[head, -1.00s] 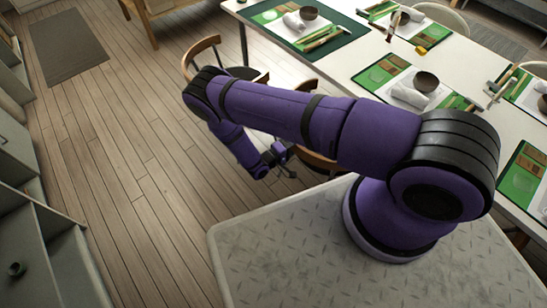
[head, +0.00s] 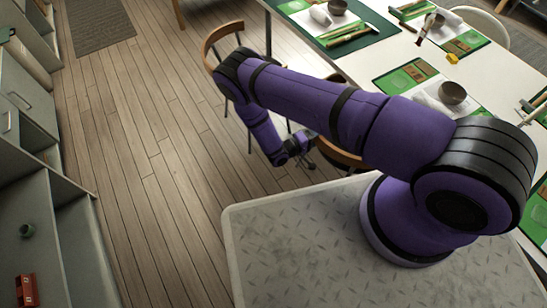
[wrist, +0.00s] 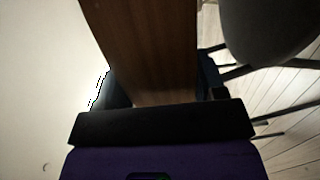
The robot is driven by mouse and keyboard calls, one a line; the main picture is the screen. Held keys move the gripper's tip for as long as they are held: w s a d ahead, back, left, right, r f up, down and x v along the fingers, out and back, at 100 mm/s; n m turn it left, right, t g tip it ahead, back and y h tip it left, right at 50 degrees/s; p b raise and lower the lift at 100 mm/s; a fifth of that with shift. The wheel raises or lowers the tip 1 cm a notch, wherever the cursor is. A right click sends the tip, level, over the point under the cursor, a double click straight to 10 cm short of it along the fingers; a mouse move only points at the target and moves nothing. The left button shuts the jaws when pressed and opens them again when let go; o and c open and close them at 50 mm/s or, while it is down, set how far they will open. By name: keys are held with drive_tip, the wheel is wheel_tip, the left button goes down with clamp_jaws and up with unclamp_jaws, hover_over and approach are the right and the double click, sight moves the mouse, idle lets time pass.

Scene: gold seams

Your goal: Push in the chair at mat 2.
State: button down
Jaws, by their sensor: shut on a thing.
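A wooden chair with a curved brown back (head: 343,155) stands at the near long side of the white table, mostly hidden behind my arm. My gripper (head: 303,150) is at the left end of this chair's back. In the wrist view, a brown wooden piece (wrist: 145,45) lies between the dark fingers of my gripper (wrist: 160,92), which are shut on it. A dark chair seat (wrist: 262,30) shows at upper right there. Green place mats (head: 412,80) lie on the table (head: 370,62); I cannot read a number on any.
Another wooden chair (head: 222,35) stands left of my arm by the table's corner. Grey shelves (head: 40,180) run along the left side. A floor rug (head: 100,25) lies at the far left. The wood floor (head: 150,130) between is clear.

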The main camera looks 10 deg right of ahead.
drive_tip(key=shift+s+d+f, duration=0.1)
drive_tip(key=shift+d+f, duration=0.05)
drive_tip(key=shift+d, duration=0.05)
drive_tip(key=shift+c, duration=0.6)
unclamp_jaws()
drive_tip(key=shift+a, duration=0.25)
drive_tip(key=shift+a, duration=0.35)
drive_tip(key=v, duration=1.1)
drive_tip(key=shift+a, duration=0.1)
